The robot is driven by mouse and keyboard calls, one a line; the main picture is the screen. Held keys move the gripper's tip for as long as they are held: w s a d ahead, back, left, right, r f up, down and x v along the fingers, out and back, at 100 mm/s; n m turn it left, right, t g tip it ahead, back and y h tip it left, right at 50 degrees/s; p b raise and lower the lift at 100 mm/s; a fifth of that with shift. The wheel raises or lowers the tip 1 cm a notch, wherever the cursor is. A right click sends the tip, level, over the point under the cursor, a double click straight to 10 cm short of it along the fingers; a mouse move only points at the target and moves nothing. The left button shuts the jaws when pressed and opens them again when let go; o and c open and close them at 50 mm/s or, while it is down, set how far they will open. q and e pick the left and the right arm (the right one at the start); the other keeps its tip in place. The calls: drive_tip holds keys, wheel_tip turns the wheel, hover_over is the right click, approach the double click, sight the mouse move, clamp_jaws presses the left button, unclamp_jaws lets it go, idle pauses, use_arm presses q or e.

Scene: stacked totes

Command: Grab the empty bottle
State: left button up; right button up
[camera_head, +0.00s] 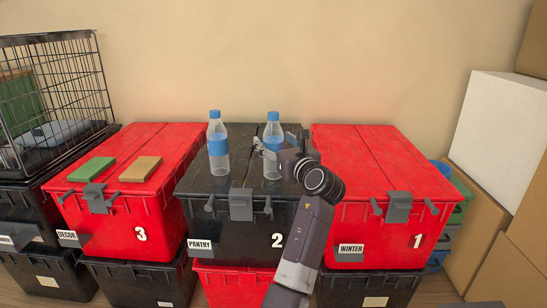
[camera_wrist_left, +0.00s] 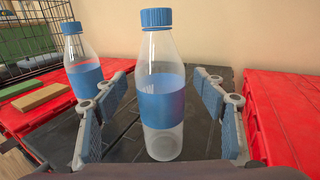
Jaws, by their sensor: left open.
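Two clear plastic bottles with blue caps and blue labels stand upright on the black tote lid marked 2. The left bottle (camera_head: 218,145) also shows in the left wrist view (camera_wrist_left: 85,72), beyond the left finger. The right bottle (camera_head: 273,132) fills the middle of the left wrist view (camera_wrist_left: 161,136). Both look clear inside; I cannot tell for sure whether either holds water. My left gripper (camera_head: 274,147) is open at the right bottle, its fingers on either side of it. In the left wrist view, gaps show between bottle and pads. My right gripper is out of view.
The black tote (camera_head: 196,185) stands between red tote 3 (camera_head: 90,215) and red tote 1 (camera_head: 350,213). Green (camera_head: 92,169) and tan (camera_head: 140,169) blocks lie on tote 3. A wire crate (camera_head: 60,85) is at left; boxes (camera_head: 500,130) stand at right. A wall is behind.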

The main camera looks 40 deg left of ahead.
use_arm(q)
drive_tip(key=shift+w+a, duration=0.3)
drive_tip(key=shift+a, duration=0.3)
drive_tip(key=c, duration=1)
drive_tip(key=shift+r, duration=0.15)
drive_tip(key=shift+c, duration=0.2)
